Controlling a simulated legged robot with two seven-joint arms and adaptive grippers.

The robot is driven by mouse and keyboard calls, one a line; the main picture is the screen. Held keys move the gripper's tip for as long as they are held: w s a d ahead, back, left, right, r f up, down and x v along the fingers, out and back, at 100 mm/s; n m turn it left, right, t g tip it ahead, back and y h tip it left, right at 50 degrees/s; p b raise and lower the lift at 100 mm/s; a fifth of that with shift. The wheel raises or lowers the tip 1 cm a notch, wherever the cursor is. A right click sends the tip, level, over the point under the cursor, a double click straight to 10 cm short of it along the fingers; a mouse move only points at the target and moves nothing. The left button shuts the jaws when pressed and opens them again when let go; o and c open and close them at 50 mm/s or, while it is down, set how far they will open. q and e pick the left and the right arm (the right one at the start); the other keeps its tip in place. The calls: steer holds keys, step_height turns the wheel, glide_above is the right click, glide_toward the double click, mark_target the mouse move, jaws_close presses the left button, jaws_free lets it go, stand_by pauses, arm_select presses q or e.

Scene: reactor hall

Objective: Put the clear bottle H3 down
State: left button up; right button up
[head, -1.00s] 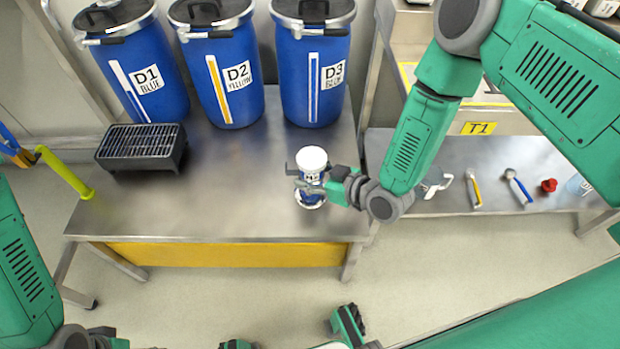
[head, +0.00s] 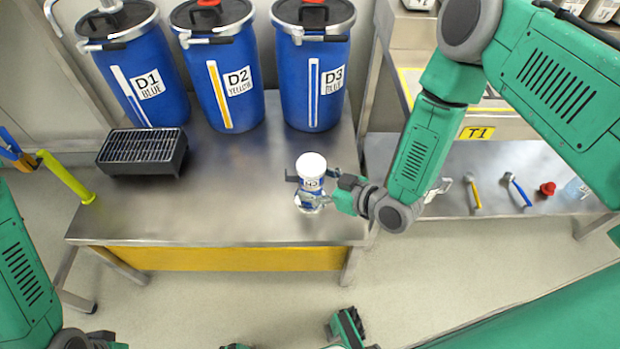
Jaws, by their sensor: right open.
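The clear bottle (head: 312,168), with a white cap and a blue-and-white label, stands upright on the steel table (head: 220,205), near its front right corner. Its label is too small and partly covered to read surely. My right gripper (head: 308,187) comes in from the right at the bottle's body. Its jaws are open, with fingers on either side of the bottle; whether they still touch it I cannot tell. My left arm shows at the lower left edge, but its gripper fingers are out of the picture.
Blue drums D1 (head: 150,85), D2 (head: 238,80) and D3 (head: 331,78) line the table's back. A black grated box (head: 142,152) sits at the left. The table's middle is clear. A lower bench (head: 455,205) at the right holds small tools and a red piece (head: 547,188).

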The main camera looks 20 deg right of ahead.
steer(key=s+d+m+g+h+p, duration=0.1)
steer(key=s+d+m+g+h, duration=0.1)
steer(key=s, duration=0.7)
steer(key=s+d+m+g+h+p, duration=0.1)
steer(key=s+d+m+g+h, duration=0.1)
steer(key=s+d, duration=0.4)
steer(key=s+d+r+m+g+h+p, duration=0.1)
steer(key=s+d+g, duration=0.4)
steer(key=s, duration=0.7)
steer(key=m+g+h, duration=0.1)
steer(key=h, duration=0.1)
steer(key=shift+m+h, duration=0.3)
steer(key=shift+h, duration=0.1)
step_height(320, 180, up, 7)
steer(key=p, duration=0.6)
steer(key=shift+w+p, duration=0.15)
steer(key=shift+p, duration=0.2)
